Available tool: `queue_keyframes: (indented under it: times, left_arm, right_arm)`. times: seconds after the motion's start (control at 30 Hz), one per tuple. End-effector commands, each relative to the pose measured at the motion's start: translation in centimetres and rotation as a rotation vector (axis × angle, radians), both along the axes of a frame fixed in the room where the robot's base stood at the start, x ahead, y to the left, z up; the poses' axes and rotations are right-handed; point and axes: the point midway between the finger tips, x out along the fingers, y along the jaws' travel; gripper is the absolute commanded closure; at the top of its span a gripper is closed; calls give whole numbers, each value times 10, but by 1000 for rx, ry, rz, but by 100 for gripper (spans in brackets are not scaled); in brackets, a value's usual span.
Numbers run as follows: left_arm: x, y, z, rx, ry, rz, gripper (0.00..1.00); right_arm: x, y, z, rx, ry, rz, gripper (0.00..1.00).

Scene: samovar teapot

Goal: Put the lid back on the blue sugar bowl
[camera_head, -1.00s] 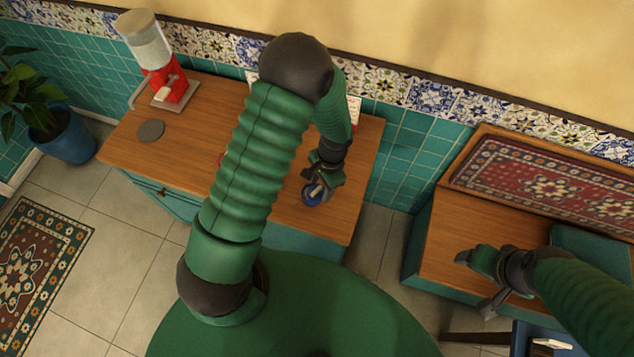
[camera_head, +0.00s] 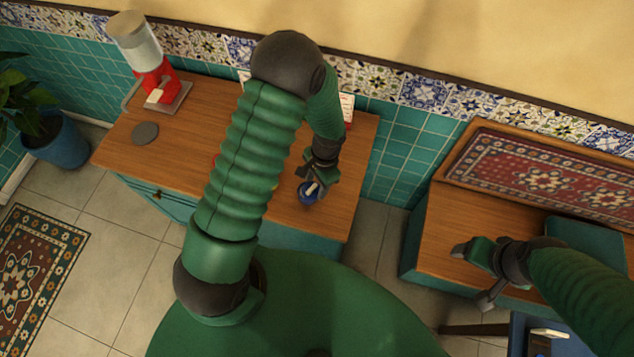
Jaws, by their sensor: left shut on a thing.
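The blue sugar bowl (camera_head: 308,197) stands near the right end of the wooden cabinet top. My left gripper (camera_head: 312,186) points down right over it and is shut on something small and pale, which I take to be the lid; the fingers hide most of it. I cannot tell whether the lid touches the bowl's rim. My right gripper (camera_head: 472,268) is over the bench at the right, away from the bowl, with its fingers seeming apart and nothing visible between them.
A red dispenser (camera_head: 150,65) and a grey disc (camera_head: 145,133) are on the left of the cabinet top (camera_head: 120,155). My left arm hides the middle. A bench with a patterned cushion (camera_head: 550,180) and a teal box (camera_head: 585,245) is at right.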

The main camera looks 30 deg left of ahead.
Motion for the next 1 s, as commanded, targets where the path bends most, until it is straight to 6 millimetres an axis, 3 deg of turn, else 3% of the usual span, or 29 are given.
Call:
queue_keyframes:
  times: [1.0]
  left_arm:
    - [0, 12, -6, 1, -1, 1, 89]
  right_arm:
    - [0, 0, -1, 0, 0, 1, 26]
